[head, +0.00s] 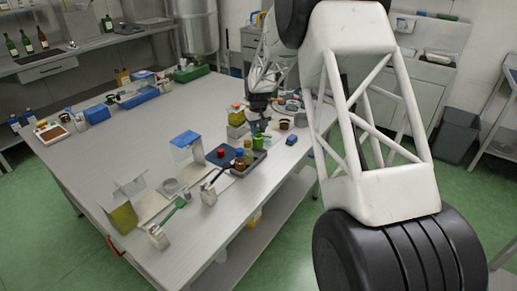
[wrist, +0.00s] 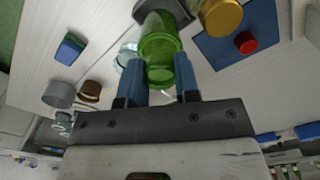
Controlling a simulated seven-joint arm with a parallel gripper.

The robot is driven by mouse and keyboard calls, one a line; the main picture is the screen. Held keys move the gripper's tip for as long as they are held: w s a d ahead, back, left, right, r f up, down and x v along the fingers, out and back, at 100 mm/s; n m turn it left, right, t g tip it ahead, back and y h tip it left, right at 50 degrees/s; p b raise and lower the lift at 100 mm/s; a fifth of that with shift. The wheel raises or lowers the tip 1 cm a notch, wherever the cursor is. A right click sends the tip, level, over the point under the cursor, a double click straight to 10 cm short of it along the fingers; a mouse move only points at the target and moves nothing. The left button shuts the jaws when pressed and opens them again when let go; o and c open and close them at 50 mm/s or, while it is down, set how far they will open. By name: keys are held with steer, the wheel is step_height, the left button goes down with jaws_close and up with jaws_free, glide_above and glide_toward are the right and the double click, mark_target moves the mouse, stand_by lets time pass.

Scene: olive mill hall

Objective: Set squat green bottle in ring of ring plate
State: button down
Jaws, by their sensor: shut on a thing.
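The squat green bottle (wrist: 158,46) is translucent and sits between the two blue fingers of my gripper (wrist: 160,84) in the wrist view. The fingers are shut on it. In the head view my gripper (head: 259,118) points down over the right part of the table, with the green bottle (head: 258,141) below it. I cannot tell whether the bottle touches the surface beneath. A grey ring (head: 171,187) shows on a pale plate (head: 152,206) nearer the table's front left, apart from the bottle. It looks like the ring plate, but its details are small.
Beside the bottle are a dark tray (head: 258,157), an amber jar with a yellow lid (wrist: 220,17) and a red knob (wrist: 246,43) on a blue plate (wrist: 210,50). A blue block (head: 291,140) lies right. The table's left middle (head: 130,145) is clear.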

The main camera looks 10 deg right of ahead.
steer(key=shift+s+d+r+m, duration=0.8)
steer(key=shift+d+r, duration=1.4)
steer(key=shift+r, duration=1.7)
steer(key=shift+s+d+r+m, duration=0.8)
steer(key=shift+d+r, duration=1.4)
steer(key=shift+r, duration=1.7)
steer(key=s+a+f+n, duration=0.1)
steer(key=s+a+n, duration=0.25)
steer(key=a, duration=1.65)
steer(key=s+a+n, duration=0.3)
steer(key=a+n, duration=0.1)
steer(key=a, duration=1.6)
steer(key=s+a+f, duration=0.5)
steer(key=f, duration=0.5)
steer(key=shift+s+f+n, duration=0.15)
steer(key=shift+f+n, duration=0.2)
steer(key=shift+n, duration=0.1)
steer(key=shift+a+f, duration=0.1)
steer(key=shift+f, duration=0.1)
